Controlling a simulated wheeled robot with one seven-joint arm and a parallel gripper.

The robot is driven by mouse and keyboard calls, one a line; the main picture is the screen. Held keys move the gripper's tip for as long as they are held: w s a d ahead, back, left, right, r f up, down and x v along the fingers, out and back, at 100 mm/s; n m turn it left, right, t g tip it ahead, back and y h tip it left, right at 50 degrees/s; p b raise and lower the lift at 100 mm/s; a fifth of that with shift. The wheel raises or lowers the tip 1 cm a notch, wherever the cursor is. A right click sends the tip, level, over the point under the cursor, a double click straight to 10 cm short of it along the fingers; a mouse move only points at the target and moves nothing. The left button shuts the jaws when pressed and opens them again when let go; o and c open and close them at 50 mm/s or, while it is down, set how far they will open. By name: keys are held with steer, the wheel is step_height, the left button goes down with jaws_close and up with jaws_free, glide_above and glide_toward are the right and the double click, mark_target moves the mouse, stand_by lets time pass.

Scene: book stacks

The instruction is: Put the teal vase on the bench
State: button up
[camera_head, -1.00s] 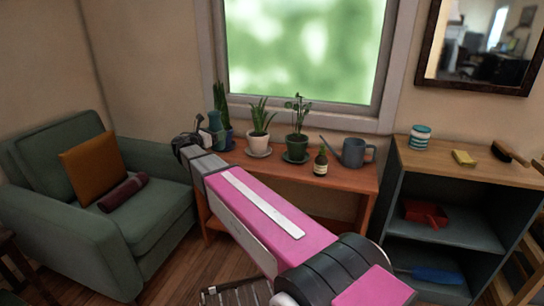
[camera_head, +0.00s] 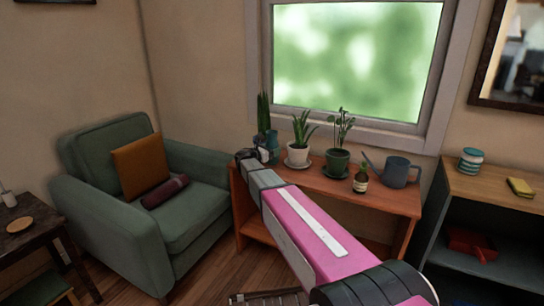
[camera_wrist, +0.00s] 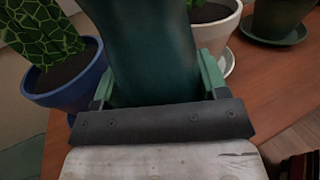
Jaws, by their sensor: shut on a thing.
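The teal vase (camera_head: 273,141) is at the left end of the wooden bench (camera_head: 326,184), under the window. My gripper (camera_head: 267,151) is shut on it. In the wrist view the vase (camera_wrist: 152,45) stands between my two green fingers (camera_wrist: 158,78), with the bench top (camera_wrist: 278,88) to its right. The vase's base is hidden, so I cannot tell whether it touches the bench.
A cactus in a blue pot (camera_wrist: 68,90) is close on the left of the vase. A green armchair (camera_head: 185,215) is at left.

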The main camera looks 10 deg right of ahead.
steer(key=shift+f, duration=1.4)
steer(key=shift+f, duration=0.15)
steer(key=o, duration=1.2)
steer(key=shift+o, duration=0.2)
steer(key=shift+s+a, duration=0.1)
steer(key=v, duration=1.1)
steer(key=shift+a, duration=0.4)
steer(key=shift+s, duration=0.1)
